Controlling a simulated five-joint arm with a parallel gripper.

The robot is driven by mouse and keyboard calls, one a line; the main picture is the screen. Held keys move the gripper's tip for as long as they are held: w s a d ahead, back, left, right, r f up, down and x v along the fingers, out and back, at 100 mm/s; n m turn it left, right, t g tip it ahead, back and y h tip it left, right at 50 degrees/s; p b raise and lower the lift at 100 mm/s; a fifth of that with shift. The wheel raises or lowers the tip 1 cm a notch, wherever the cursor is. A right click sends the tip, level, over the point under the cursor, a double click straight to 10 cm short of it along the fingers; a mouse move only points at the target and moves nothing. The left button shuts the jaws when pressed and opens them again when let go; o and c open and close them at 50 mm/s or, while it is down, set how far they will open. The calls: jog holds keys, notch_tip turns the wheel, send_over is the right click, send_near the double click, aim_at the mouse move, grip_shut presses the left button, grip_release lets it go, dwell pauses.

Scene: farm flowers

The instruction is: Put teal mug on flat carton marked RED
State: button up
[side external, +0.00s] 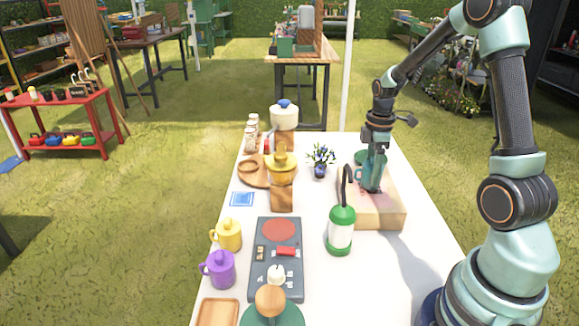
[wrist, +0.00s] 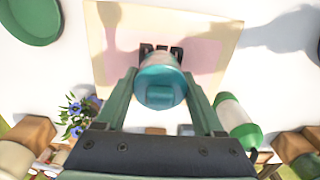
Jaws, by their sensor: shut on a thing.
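The teal mug (wrist: 160,88) is between the two green fingers of my gripper (wrist: 160,76) in the wrist view, and the fingers are shut on it. In the side view my gripper (side external: 371,182) points down over the flat carton (side external: 378,217), and the mug is hard to tell from the fingers. The carton is pale tan with a pinkish patch on top, and it also shows in the wrist view (wrist: 215,28). A dark marking beyond the mug is partly hidden, and I cannot read it. I cannot tell whether the mug touches the carton.
A green-and-white bottle (side external: 340,230) with a dark spout stands close in front of the carton. A blue flower vase (side external: 320,168) is left of it. A green plate (wrist: 30,18) lies beyond. Yellow (side external: 228,234) and purple (side external: 218,269) mugs stand at the left edge.

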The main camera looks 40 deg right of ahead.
jog(key=shift+f, duration=0.1)
jog(key=o, duration=1.5)
jog(key=shift+c, duration=0.2)
